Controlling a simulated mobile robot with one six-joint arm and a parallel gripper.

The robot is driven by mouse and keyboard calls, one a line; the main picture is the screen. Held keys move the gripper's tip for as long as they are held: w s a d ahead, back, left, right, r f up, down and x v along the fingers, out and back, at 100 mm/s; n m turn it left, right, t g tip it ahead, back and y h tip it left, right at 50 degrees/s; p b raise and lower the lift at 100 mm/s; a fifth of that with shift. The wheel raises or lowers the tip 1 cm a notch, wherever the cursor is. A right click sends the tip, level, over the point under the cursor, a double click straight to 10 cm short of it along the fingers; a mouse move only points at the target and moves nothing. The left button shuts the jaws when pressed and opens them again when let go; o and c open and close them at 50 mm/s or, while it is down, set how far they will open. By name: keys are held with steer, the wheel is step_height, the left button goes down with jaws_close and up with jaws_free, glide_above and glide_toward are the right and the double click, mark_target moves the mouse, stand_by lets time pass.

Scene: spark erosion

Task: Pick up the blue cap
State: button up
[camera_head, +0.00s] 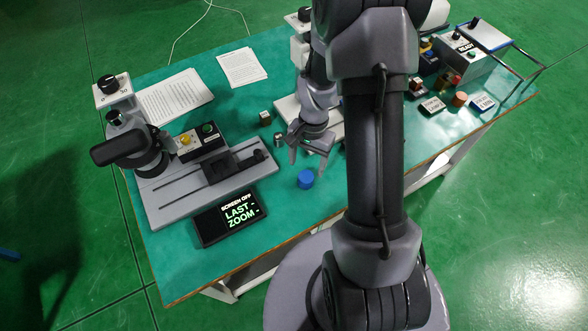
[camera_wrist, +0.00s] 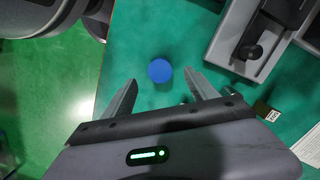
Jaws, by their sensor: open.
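The blue cap (camera_head: 306,179) is a small round blue piece that sits on the green table top (camera_head: 280,218) near its front edge. In the wrist view the blue cap (camera_wrist: 160,71) shows from above, just beyond the fingertips and roughly centred between them. My gripper (camera_head: 310,163) is above the table, behind the cap in the head view. In the wrist view my gripper (camera_wrist: 163,74) has its two fingers spread apart with nothing between them. The cap is fully visible in both views.
A grey microscope-like device (camera_head: 187,201) with a black screen unit (camera_head: 230,219) stands left of the cap. A small silver cylinder (camera_head: 279,140) and a small block (camera_head: 265,119) are behind it. Papers lie at the back left. Other devices stand at the right.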

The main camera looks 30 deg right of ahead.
mark_target(306, 176)
step_height(306, 176, down, 2)
steer(key=shift+s+f, duration=0.1)
steer(key=shift+s, duration=0.05)
step_height(306, 176, down, 6)
steer(key=b, duration=0.3)
steer(key=shift+s, duration=0.1)
steer(key=shift+a+r, duration=0.1)
steer(key=shift+r, duration=0.15)
steer(key=c, duration=1.4)
